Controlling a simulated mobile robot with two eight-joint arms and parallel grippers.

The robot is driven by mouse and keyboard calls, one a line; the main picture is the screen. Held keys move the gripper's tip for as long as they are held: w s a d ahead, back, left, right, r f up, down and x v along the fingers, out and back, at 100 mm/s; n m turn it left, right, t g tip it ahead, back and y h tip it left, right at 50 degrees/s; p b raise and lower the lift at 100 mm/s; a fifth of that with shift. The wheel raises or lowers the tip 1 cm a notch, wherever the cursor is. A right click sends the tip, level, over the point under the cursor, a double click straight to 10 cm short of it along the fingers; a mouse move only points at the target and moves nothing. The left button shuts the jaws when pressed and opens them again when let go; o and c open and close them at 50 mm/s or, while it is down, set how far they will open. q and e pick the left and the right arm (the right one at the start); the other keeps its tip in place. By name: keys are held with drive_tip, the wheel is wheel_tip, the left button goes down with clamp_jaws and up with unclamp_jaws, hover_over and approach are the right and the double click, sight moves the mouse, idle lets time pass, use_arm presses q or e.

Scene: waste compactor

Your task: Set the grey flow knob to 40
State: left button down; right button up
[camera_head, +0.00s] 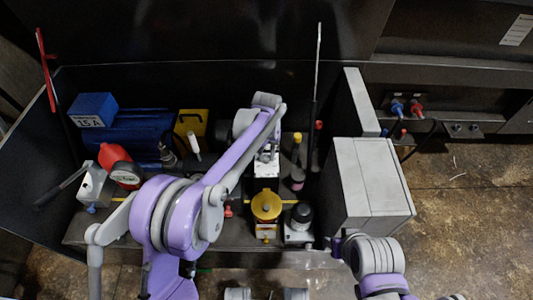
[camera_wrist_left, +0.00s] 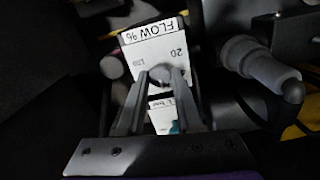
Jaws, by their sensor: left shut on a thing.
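The grey flow knob (camera_wrist_left: 160,73) shows between my left fingertips in the left wrist view, in front of a white plate (camera_wrist_left: 152,42) lettered FLOW. A 20 is readable on the plate; another mark left of the knob is too small to read surely. My left gripper (camera_wrist_left: 161,78) is shut on the knob. In the head view my left gripper (camera_head: 267,150) reaches down at the white plate's area, and my arm hides the knob there. No pointer on the knob can be made out. My right arm shows at the bottom right; its gripper is not visible.
A yellow round part (camera_head: 266,206) and a black-capped fitting (camera_head: 301,214) stand in front of the gripper. A red gauge (camera_head: 121,168) and blue motor (camera_head: 135,135) are at left. A grey box (camera_head: 370,185) stands at right. In the wrist view a grey fitting (camera_wrist_left: 258,65) lies close right.

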sight(266, 157)
use_arm(q)
drive_tip(key=n, duration=0.6)
drive_tip(key=n+p, duration=0.1)
drive_tip(key=n, duration=0.5)
idle(0.5)
drive_tip(key=c, duration=0.6)
unclamp_jaws()
wheel_tip(266, 157, up, 11)
drive_tip(key=shift+f+p, duration=0.1)
drive_tip(key=shift+p, duration=0.5)
